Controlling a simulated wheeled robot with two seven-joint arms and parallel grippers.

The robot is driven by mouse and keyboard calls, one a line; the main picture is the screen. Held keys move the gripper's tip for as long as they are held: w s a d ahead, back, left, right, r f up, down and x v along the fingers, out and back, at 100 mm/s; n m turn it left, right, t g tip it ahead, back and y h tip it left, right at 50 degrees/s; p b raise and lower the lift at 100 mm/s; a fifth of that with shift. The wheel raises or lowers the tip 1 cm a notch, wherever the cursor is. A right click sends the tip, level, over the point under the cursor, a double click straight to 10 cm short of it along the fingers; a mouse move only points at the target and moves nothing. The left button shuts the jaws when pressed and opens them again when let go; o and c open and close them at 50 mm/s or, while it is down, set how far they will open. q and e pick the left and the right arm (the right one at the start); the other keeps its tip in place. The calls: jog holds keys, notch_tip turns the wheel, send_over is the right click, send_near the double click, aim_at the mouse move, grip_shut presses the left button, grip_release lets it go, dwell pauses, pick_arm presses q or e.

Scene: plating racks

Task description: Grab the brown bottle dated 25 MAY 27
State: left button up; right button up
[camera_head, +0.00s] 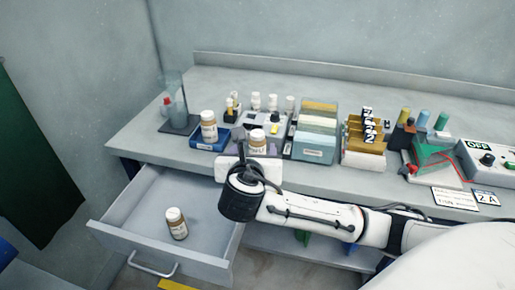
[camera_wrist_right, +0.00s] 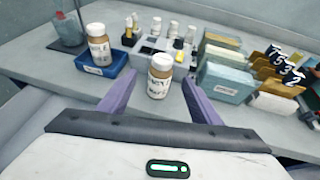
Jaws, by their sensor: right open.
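Three brown bottles with white caps and pale labels are in the head view. One bottle (camera_head: 257,141) is at the bench's front edge, in front of my right gripper (camera_head: 251,151). In the right wrist view this bottle (camera_wrist_right: 160,76) stands upright between the two purple fingers of the open gripper (camera_wrist_right: 158,80), with gaps at both sides. A second bottle (camera_head: 209,127) stands on a blue tray to the left; it also shows in the wrist view (camera_wrist_right: 98,46). A third bottle (camera_head: 176,224) is in the open drawer. The label dates are too small to read. My left gripper is out of view.
The blue tray (camera_head: 205,143) sits left of the gripper. Small bottles (camera_head: 272,102), a file box (camera_head: 314,147), brown racks (camera_head: 362,160) and a green-framed stand (camera_head: 433,160) line the bench. The open drawer (camera_head: 140,208) juts out below.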

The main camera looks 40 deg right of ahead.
aim_at(257, 142)
jog(key=x, duration=0.8)
jog(key=shift+s, duration=0.1)
jog(key=c, duration=1.1)
jog(key=shift+r, duration=0.1)
jog(key=shift+c, duration=0.2)
